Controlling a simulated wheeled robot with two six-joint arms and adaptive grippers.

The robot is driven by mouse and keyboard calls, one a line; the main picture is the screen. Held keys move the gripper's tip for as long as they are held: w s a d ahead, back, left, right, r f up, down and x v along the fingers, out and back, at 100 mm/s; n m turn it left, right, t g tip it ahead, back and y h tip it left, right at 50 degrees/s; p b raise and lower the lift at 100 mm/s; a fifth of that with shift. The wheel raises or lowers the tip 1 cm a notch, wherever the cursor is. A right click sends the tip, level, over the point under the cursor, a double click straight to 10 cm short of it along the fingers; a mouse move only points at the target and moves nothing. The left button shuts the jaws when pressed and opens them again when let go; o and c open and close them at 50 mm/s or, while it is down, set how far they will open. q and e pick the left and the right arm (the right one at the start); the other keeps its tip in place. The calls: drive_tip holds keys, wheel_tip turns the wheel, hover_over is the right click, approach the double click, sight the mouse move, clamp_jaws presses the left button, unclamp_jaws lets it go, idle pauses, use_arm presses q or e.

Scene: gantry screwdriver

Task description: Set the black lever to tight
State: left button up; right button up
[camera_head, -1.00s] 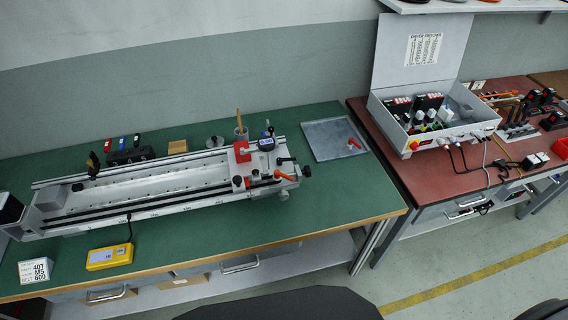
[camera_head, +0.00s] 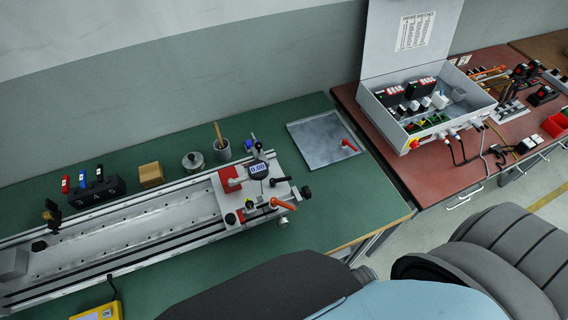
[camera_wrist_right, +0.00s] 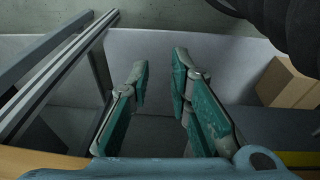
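The gantry rig (camera_head: 120,239) lies along the green bench in the head view. Its carriage at the right end carries a red block, a dial reading 0.00 (camera_head: 258,170) and an orange-red lever (camera_head: 282,203). A black lever (camera_head: 280,181) sticks out to the right just below the dial. A black knob (camera_head: 305,192) sits beyond it at the rig's end. My right gripper (camera_wrist_right: 160,68) is open and empty in the right wrist view, in front of a bench's underside, away from the rig. My left gripper is not in view.
A grey tray (camera_head: 318,146) with a small red lever lies right of the rig. A yellow box (camera_head: 98,312) is at the front left. The red bench (camera_head: 440,180) holds an open control case (camera_head: 432,115). A cardboard box (camera_wrist_right: 288,82) shows in the wrist view.

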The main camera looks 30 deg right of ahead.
drive_tip(key=w+r+m+y+p, duration=0.1)
drive_tip(key=w+r+m, duration=0.7)
drive_tip(key=r, duration=0.4)
drive_tip(key=w+r+m+t+y+p, duration=0.15)
drive_tip(key=w+r+m, duration=0.35)
drive_tip(key=w+r, duration=0.5)
drive_tip(key=w+r+m+y, duration=0.2)
drive_tip(key=w+r+m, duration=0.55)
drive_tip(key=r, duration=0.55)
approach(287, 178)
drive_tip(key=f, duration=0.1)
drive_tip(key=b+x, duration=0.1)
drive_tip(key=x, duration=0.2)
drive_tip(key=b+x, duration=0.1)
drive_tip(key=x, duration=0.3)
drive_tip(key=shift+w+a+f, duration=0.15)
drive_tip(key=shift+w+a, duration=0.05)
drive_tip(key=shift+w, duration=0.1)
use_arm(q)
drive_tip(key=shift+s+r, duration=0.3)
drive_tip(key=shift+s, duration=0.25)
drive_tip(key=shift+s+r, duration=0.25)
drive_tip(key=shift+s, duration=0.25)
use_arm(e)
drive_tip(key=shift+s, duration=0.1)
clamp_jaws()
